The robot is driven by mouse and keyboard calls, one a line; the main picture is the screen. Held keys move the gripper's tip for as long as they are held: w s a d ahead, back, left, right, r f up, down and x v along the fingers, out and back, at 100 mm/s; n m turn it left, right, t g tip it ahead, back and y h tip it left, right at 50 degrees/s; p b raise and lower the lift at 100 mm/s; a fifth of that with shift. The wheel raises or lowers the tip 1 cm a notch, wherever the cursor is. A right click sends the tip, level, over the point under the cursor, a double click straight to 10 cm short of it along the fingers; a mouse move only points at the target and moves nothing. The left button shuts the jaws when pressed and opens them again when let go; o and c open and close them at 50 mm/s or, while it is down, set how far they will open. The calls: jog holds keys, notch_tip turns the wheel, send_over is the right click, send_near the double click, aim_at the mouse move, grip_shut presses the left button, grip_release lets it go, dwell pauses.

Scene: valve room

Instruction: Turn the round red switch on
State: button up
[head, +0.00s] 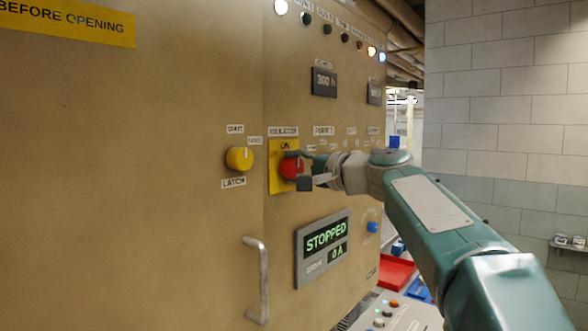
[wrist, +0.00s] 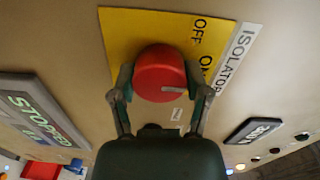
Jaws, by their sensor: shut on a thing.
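The round red switch (head: 290,168) sits on a yellow plate (head: 278,184) on the tan cabinet, under an ISOLATOR label. In the wrist view the red switch (wrist: 160,74) is large, with OFF and ON lettering on the yellow plate (wrist: 135,25) above and to its right. A pale mark on the knob's face points right, toward the ON side. My gripper (head: 304,171) reaches in from the right. In the wrist view my gripper (wrist: 160,88) has one finger on each side of the knob, shut on it. Part of the knob is hidden by the fingers in the head view.
A yellow latch knob (head: 239,159) is left of the switch. A STOPPED display (head: 323,247) is below, and a vertical handle (head: 257,281) stands out at lower left. Indicator lamps (head: 326,29) line the top. A red tray (head: 395,272) lies behind my arm.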

jog(key=shift+w+f, duration=0.15)
jog(key=o, duration=1.1)
jog(key=shift+w, duration=0.1)
jog(key=shift+o, duration=0.2)
jog(key=shift+d, duration=0.1)
jog(key=shift+s+d, duration=0.2)
jog(key=shift+s, duration=0.1)
jog(key=v, duration=1.1)
jog(key=shift+d, duration=0.1)
